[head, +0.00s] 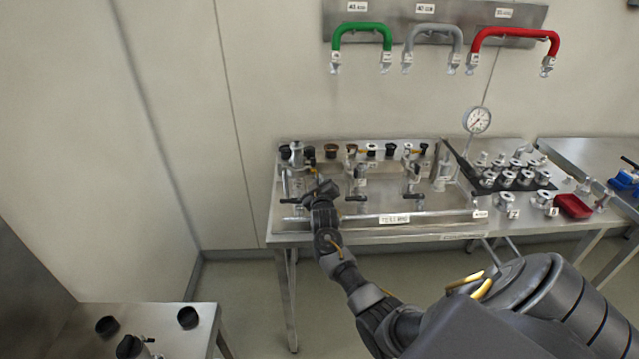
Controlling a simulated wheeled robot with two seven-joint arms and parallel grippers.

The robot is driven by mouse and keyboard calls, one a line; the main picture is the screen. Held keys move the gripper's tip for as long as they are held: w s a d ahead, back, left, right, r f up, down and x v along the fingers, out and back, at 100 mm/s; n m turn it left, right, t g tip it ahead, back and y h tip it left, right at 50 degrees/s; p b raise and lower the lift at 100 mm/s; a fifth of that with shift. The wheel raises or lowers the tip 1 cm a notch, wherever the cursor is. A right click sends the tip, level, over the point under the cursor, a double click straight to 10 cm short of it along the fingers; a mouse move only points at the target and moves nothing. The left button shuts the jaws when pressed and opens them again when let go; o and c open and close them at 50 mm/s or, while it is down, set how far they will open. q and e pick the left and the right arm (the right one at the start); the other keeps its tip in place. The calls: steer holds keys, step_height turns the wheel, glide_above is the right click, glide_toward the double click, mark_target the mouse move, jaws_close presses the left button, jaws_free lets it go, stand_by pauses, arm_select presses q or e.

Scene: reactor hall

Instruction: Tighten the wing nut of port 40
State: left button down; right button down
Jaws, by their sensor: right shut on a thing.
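The test rig is a steel tray (450,216) on a bench, with a front label plate. Dark wing nuts show along it: one in the middle (356,198), one further right (414,197) and one at the left (289,201). My right gripper (318,190) is over the left part of the tray, shut at the left wing nut. The jaws and wrist cover much of the contact, and its port label cannot be read. My left gripper is not in view.
Dark and brown caps (331,151) line the tray's back. Green (362,27), grey and red hoses hang above. A side table (170,325) stands lower left.

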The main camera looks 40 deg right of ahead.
steer(key=shift+w+a+m+b, duration=0.15)
steer(key=shift+m+b, duration=0.25)
steer(key=shift+m, duration=1.1)
steer(key=c, duration=1.6)
jaws_free()
steer(key=shift+f, duration=0.1)
steer(key=b+v, duration=0.2)
steer(key=v, duration=0.8)
steer(key=shift+s+a, duration=0.3)
